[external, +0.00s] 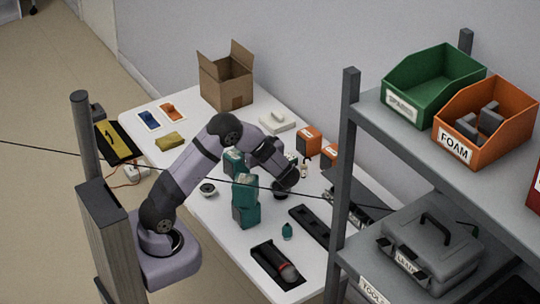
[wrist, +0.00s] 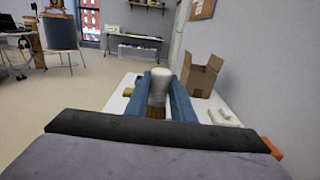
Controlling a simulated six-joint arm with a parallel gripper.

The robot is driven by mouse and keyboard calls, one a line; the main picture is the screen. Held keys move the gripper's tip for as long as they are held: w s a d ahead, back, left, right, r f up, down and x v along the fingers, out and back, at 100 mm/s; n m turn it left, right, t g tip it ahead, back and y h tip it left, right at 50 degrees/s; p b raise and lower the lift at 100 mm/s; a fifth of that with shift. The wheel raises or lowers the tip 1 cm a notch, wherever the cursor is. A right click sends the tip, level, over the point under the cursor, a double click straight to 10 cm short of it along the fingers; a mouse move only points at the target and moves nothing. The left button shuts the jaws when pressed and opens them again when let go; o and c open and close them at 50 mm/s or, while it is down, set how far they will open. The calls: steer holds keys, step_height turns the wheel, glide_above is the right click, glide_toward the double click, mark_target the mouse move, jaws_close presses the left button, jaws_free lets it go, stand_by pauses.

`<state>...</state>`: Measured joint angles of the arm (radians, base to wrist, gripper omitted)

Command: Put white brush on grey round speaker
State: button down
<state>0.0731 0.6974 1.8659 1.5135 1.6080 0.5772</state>
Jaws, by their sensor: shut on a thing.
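The white brush (wrist: 158,82), pale with brown bristles, shows in the wrist view. The two blue fingers of my gripper (wrist: 161,88) are shut on it, one on each side. The bristles are at the lower end in that view. In the external view the brush cannot be told apart from the teal shapes near my wrist. A small round grey item with a dark centre, seemingly the grey round speaker (external: 208,189), lies on the table near its front-left edge. It is left of the teal shapes and apart from them. I cannot make it out in the wrist view.
The white table (external: 192,150) holds an open cardboard box (external: 226,80), a yellow block (external: 170,140), orange boxes (external: 308,139) and a black tray (external: 277,265). A shelf post (external: 344,165) and stacked shelves stand at the right. The table around the round speaker is mostly clear.

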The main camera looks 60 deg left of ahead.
steer(key=w+d+f+m+t+h+b, duration=0.2)
steer(key=w+d+f+m+t+b, duration=0.25)
steer(key=w+d+t, duration=0.4)
glide_above(281, 191)
steer(key=x, duration=0.3)
steer(key=shift+m, duration=0.45)
steer(key=shift+d+f, duration=0.15)
steer(key=shift+f, duration=2.15)
steer(key=shift+d+f, duration=0.1)
steer(key=shift+f, duration=2.2)
steer(key=shift+f, duration=0.2)
steer(key=c, duration=1.5)
jaws_free()
steer(key=shift+c, duration=0.2)
steer(key=shift+r, duration=0.1)
